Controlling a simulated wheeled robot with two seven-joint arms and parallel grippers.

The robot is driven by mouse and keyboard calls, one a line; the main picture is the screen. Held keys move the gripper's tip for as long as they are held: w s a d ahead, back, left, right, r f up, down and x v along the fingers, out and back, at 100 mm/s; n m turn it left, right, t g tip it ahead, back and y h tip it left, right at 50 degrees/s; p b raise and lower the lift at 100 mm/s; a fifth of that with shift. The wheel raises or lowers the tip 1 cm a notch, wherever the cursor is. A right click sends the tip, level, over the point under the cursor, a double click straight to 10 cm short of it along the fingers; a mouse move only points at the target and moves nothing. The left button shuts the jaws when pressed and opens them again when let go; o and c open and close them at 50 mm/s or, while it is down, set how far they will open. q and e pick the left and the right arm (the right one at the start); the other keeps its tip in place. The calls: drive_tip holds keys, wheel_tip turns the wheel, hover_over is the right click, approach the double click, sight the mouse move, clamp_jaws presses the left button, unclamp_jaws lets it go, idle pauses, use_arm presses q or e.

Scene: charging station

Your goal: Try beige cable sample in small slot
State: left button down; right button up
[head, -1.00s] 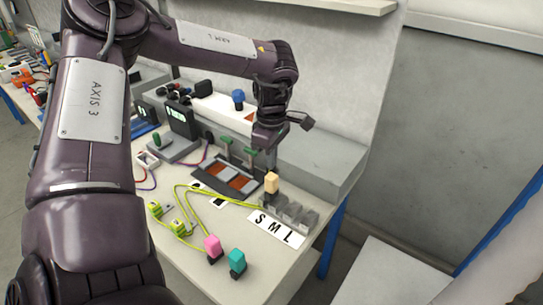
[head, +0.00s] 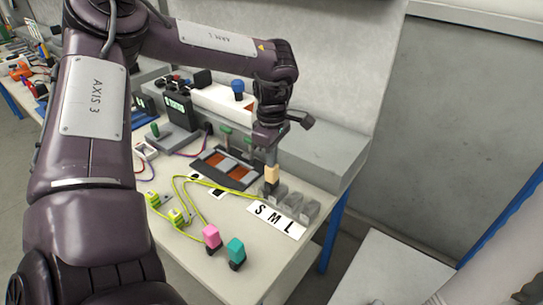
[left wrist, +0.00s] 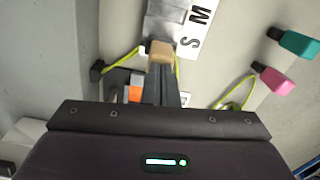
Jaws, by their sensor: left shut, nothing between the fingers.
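The beige cable sample (head: 272,173) stands upright at the leftmost grey slot block, behind the letter S on the white S M L label (head: 277,220). How deep it sits cannot be told. It also shows in the left wrist view (left wrist: 160,53), just past my fingertips. My left gripper (head: 271,160) is shut with nothing between its fingers. Its tips are right above the beige sample, at or very near its top; contact cannot be told. My left gripper's closed fingers also show in the left wrist view (left wrist: 161,72). My right gripper is not in view.
A pink sample (head: 212,236) and a teal sample (head: 236,251) stand at the table's front. A yellow-green cable (head: 215,181) runs across the table to the slot blocks. A dark tray (head: 226,167) lies behind it. A grey ledge (head: 320,155) stands at the back right.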

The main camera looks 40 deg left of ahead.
use_arm(q)
drive_tip(key=shift+s+f, duration=0.15)
drive_tip(key=shift+f, duration=0.1)
drive_tip(key=shift+r, duration=0.1)
wheel_tip(320, 180, up, 3)
drive_tip(key=shift+f+p, duration=0.2)
drive_tip(key=shift+p, duration=1)
drive_tip(key=shift+r, duration=0.35)
wheel_tip(320, 180, up, 7)
drive_tip(key=shift+b, duration=0.35)
drive_tip(key=shift+f, duration=0.1)
